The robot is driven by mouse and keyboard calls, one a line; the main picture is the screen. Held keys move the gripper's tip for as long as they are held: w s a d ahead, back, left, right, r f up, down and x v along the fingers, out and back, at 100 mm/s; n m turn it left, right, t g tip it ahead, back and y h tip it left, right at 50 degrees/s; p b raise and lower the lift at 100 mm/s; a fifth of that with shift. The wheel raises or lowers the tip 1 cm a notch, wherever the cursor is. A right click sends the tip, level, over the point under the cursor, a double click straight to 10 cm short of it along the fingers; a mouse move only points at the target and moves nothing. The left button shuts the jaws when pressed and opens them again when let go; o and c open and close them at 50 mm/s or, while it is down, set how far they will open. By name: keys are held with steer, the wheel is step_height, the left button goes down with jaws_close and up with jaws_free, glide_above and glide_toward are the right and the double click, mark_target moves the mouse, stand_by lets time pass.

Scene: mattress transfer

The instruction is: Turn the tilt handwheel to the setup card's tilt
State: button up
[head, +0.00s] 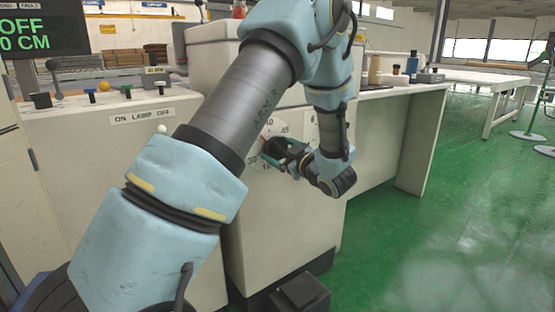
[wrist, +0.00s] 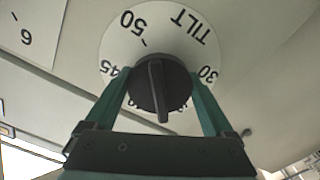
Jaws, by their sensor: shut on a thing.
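The tilt handwheel is a round black knob (wrist: 160,88) with a raised bar across it, in the middle of the wrist view. It sits on a white dial (wrist: 122,48) marked TILT, with 50, 45 and 30 readable and the lower marks partly hidden. My gripper (wrist: 160,80) has its two green fingers on opposite sides of the knob and is shut on it. In the head view the dial (head: 268,131) is partly covered by my gripper (head: 284,153). I cannot make out a readable setup card.
A panel marked 6 (wrist: 28,35) is left of the dial in the wrist view. In the head view a display (head: 40,30) reads OFF and 0 CM. A console (head: 110,140) has several coloured buttons. Bottles (head: 412,64) stand on the counter. Green floor is open at right.

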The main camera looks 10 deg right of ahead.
steer(key=shift+f+n+b, duration=0.1)
steer(key=shift+n+b, duration=1.45)
steer(key=shift+n, duration=0.45)
steer(key=o, duration=1.1)
steer(key=shift+s+d, duration=0.1)
steer(key=v, duration=1)
steer(key=shift+s+d, duration=0.15)
steer(key=shift+s, duration=0.15)
